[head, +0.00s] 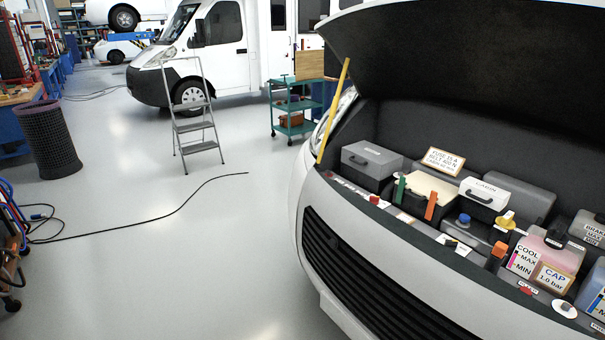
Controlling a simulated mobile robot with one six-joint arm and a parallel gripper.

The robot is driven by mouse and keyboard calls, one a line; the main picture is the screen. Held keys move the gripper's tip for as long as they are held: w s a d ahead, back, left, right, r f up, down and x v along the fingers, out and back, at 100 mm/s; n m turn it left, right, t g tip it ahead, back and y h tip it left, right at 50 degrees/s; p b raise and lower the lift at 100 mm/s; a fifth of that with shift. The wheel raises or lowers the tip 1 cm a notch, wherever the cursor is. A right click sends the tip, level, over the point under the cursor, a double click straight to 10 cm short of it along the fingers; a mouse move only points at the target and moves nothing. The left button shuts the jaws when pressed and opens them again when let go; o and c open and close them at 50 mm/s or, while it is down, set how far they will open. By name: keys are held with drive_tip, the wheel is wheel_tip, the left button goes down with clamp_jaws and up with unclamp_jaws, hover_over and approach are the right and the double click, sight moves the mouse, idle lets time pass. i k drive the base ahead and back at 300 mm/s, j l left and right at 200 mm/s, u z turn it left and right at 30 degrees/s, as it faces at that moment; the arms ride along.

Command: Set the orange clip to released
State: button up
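An orange clip (431,205) stands upright at the front right of a black box with a tan top (425,189) in the open engine bay. A green clip (399,190) stands at the front left of the same box. I cannot tell from here whether the orange clip is latched. A second orange piece (497,250) sits farther right, on a dark upright part beside the coolant tank. My gripper is not in view.
The raised hood (440,55) hangs over the bay, with a yellow prop rod (333,110) at its left. A blue cap (464,218), a yellow cap (505,221) and a pink coolant tank (550,252) crowd the right. Floor left of the bumper is open, with a black cable (150,222).

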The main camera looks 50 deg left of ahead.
sight(433, 198)
drive_tip(key=i+j+u, duration=0.15)
drive_tip(key=u, duration=0.25)
drive_tip(key=i+j+u, duration=0.2)
drive_tip(key=u, duration=0.2)
drive_tip(key=i+j+z, duration=0.2)
drive_tip(key=i+j, duration=0.25)
drive_tip(key=i, duration=0.25)
drive_tip(key=i+j+z, duration=0.2)
drive_tip(key=i+j, duration=0.35)
drive_tip(key=i, duration=0.15)
